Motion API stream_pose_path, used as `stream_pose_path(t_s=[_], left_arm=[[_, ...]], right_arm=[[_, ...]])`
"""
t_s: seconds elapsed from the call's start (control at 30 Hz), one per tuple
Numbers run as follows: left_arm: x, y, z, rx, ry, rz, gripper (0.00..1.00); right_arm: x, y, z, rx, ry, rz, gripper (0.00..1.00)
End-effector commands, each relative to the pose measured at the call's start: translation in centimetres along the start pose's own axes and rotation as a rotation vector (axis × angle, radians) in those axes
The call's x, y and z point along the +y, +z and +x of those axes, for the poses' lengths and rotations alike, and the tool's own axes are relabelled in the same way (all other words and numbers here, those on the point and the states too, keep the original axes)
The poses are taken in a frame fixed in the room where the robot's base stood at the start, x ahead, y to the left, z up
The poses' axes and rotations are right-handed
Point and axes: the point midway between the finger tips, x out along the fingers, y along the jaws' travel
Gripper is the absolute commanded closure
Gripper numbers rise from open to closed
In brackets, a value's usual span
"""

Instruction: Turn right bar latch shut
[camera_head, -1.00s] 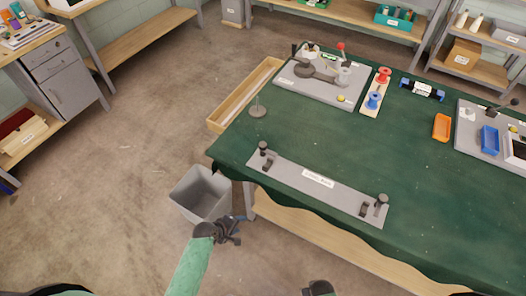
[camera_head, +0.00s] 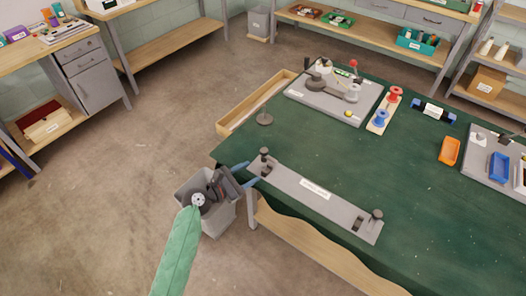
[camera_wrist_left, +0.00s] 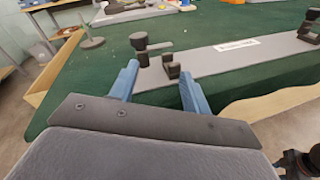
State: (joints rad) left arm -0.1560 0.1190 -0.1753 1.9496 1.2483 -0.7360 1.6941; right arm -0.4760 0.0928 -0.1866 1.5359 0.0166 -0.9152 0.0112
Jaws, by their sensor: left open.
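A grey bar plate (camera_head: 320,197) with a white label lies along the near edge of the green table. The right bar latch (camera_head: 375,217), a dark knob with a small block beside it, stands at its right end. It also shows at the right edge of the left wrist view (camera_wrist_left: 309,28). The left bar latch (camera_head: 264,160) stands at the other end. My left gripper (camera_head: 249,174) is open and empty, its blue fingers at the plate's left end, far from the right latch. In the left wrist view the left latch (camera_wrist_left: 140,46) shows just beyond the open fingers (camera_wrist_left: 158,74).
A grey bin (camera_head: 217,217) stands on the floor below my left gripper. A wooden tray (camera_head: 250,108) runs along the table's left edge. Red and blue spools (camera_head: 381,118) and an orange tray (camera_head: 449,151) lie farther back. The table's middle is clear.

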Motion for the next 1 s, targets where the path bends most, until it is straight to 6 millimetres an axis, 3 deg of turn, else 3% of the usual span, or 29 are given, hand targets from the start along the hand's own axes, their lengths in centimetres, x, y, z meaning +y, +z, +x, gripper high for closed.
stream_pose_path(t_s=[0.2, 0.47, 0.7, 1.0], left_arm=[[2.6, 0.6, 1.4, -0.077, 0.054, -0.234, 0.53], [3.6, 1.0, 2.7, -0.108, 0.072, -0.329, 0.53], [4.0, 1.4, 6.0, -0.107, 0.072, -0.326, 0.53], [4.2, 1.5, 9.1, -0.105, 0.073, -0.325, 0.53]], right_arm=[[0.0, 0.2, 0.0, -0.001, 0.000, -0.001, 0.64], [-0.3, -0.1, -0.2, 0.012, -0.003, 0.001, 0.64], [0.2, 0.6, 2.7, 0.023, 0.006, -0.004, 0.64], [1.0, 2.0, 4.8, 0.034, 0.016, -0.011, 0.64]])
